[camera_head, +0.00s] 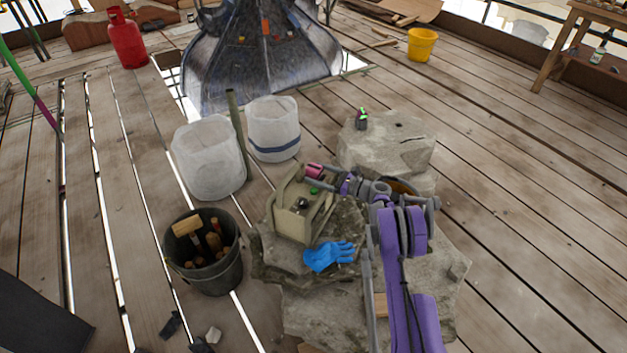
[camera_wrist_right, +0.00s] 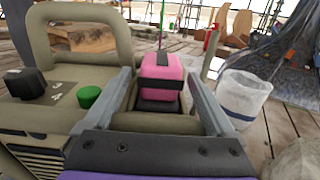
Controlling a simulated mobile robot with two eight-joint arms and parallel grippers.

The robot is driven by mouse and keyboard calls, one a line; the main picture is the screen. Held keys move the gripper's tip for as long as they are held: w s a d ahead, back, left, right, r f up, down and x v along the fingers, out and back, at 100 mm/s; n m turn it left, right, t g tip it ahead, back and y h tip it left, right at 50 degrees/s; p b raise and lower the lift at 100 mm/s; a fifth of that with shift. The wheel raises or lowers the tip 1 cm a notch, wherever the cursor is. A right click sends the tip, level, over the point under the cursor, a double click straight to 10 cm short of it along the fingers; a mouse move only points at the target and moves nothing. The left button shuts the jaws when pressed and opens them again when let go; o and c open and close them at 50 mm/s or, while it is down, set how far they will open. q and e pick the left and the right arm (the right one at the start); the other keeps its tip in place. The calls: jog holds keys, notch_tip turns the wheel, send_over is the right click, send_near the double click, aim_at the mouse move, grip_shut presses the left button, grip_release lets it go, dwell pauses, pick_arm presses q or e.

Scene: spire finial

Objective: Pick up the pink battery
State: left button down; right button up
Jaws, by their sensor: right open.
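The pink battery (camera_wrist_right: 161,78), with black bands, sits on the end of an olive-green device (camera_wrist_right: 65,117) in the right wrist view. In the head view the battery (camera_head: 314,170) shows small at the top of the device (camera_head: 284,219), which rests on stone slabs. My right gripper (camera_wrist_right: 160,85) is open. In the right wrist view its two grey fingers stand on either side of the battery, and contact cannot be told. In the head view my right gripper (camera_head: 325,184) reaches in from the right beside the battery. My left gripper is not in view.
A blue glove (camera_head: 329,256) lies on the slabs in front of the device. A dark bucket of tools (camera_head: 228,276) stands to the left. Two white bags (camera_head: 209,163) stand behind. A stone block (camera_head: 372,150) bears a small object. Green and black knobs sit on the device.

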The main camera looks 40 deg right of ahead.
jog(key=shift+x, duration=0.85)
grip_shut()
